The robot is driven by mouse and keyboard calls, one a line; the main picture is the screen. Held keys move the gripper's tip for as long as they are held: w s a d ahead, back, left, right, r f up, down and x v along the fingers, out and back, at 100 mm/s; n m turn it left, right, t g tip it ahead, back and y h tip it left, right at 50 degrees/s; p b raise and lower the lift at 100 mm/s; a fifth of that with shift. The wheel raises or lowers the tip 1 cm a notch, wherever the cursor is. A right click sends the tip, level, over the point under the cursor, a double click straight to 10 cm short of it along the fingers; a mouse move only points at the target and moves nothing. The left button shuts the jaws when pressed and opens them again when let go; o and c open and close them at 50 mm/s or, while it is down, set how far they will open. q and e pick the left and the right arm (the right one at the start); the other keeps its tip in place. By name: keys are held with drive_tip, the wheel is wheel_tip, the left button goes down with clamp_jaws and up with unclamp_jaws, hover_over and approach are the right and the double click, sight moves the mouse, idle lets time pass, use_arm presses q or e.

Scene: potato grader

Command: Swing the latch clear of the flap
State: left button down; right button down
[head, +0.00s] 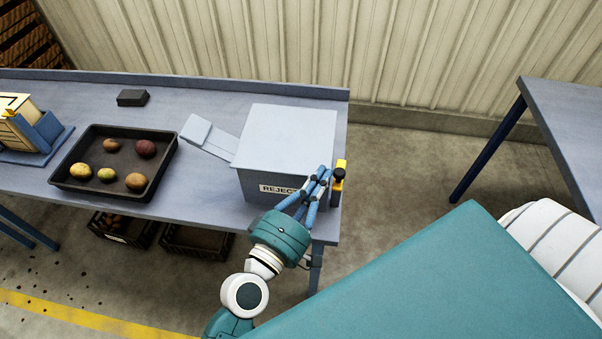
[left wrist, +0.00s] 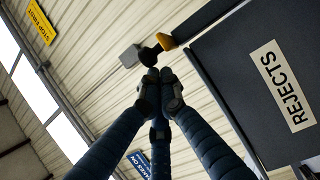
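The latch (head: 341,166) is a yellow piece with a black knob (head: 339,175) on the right side of the grey rejects box (head: 285,140). In the left wrist view the yellow latch (left wrist: 166,42) and its black knob (left wrist: 149,55) show just beyond my fingertips. My left gripper (head: 323,175) is at the box's front right corner, just left of the knob. Its blue fingers are drawn together at the tips, and they also show in the left wrist view (left wrist: 158,76). I cannot tell whether they touch the knob. The flap cannot be made out clearly. My right gripper is out of view.
A dark tray (head: 118,190) with several potatoes stands left on the grey table (head: 215,205). A grey chute (head: 208,137) joins the box's left side, and a black block (head: 132,97) lies behind. Open floor lies right of the table, before another table (head: 570,120).

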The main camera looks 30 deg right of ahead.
use_arm(q)
drive_tip(key=shift+s+d, duration=0.3)
drive_tip(key=shift+s, duration=0.2)
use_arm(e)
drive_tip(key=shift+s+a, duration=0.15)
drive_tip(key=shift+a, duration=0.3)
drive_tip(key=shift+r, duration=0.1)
